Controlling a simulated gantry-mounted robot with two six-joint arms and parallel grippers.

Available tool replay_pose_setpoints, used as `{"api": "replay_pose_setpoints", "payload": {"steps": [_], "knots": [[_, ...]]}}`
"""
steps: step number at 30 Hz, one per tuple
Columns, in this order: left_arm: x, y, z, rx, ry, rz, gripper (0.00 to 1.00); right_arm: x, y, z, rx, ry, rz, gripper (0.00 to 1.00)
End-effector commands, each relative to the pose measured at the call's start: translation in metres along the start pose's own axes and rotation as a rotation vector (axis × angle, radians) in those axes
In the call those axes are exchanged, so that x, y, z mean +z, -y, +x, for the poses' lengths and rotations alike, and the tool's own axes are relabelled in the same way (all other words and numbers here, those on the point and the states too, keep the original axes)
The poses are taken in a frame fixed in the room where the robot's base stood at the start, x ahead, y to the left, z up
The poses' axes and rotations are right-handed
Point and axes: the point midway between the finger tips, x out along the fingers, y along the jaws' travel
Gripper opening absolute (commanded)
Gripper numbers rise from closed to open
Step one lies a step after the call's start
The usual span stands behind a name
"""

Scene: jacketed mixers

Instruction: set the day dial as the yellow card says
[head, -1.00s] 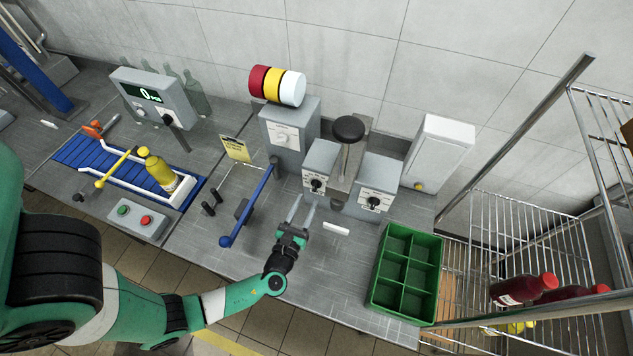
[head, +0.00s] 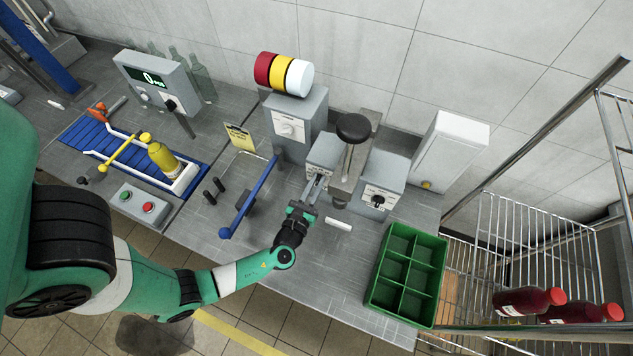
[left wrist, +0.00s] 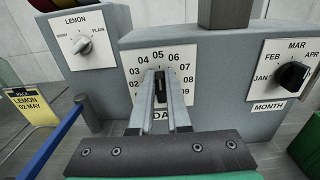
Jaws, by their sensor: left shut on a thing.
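The yellow card (left wrist: 32,106) reads LEMON, 02 MAY; it also stands on the bench in the head view (head: 238,137). The day dial's black knob (left wrist: 161,86) sits on a white plate with numbers, 02 to 09 readable, 05 near the top. The plate is on a grey box (head: 325,149). My left gripper (head: 316,184) reaches the box front, its two fingers (left wrist: 162,104) shut on the knob from both sides. The knob seems to stand roughly upright, towards 05; its exact mark is hard to read. The right gripper is not in view.
The month dial (left wrist: 292,75) is right of the day dial, and the LEMON/PLAIN dial (left wrist: 81,45) is to the left. A blue lever (head: 250,195) stands close left of my gripper. A green crate (head: 405,275) is at the bench's right. A black-knobbed post (head: 353,127) rises between the boxes.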

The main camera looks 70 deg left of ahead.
Motion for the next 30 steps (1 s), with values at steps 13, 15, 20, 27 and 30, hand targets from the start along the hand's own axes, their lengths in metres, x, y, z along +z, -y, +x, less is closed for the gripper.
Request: {"api": "replay_pose_setpoints", "payload": {"steps": [13,15,20,27,30], "knots": [[-0.001,-0.001,0.0,0.0,0.001,-0.046,0.0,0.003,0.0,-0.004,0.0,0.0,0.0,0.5],[-0.002,-0.001,0.0,0.0,0.001,-0.074,0.0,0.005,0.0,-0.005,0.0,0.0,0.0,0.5],[-0.003,-0.003,0.0,0.0,0.001,-0.173,0.0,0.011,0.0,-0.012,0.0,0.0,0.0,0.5],[-0.005,-0.006,0.0,0.0,0.002,-0.384,0.0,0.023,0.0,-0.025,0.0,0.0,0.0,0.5],[-0.005,-0.007,0.0,0.0,0.002,-0.479,0.0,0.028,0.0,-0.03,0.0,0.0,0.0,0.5]]}}
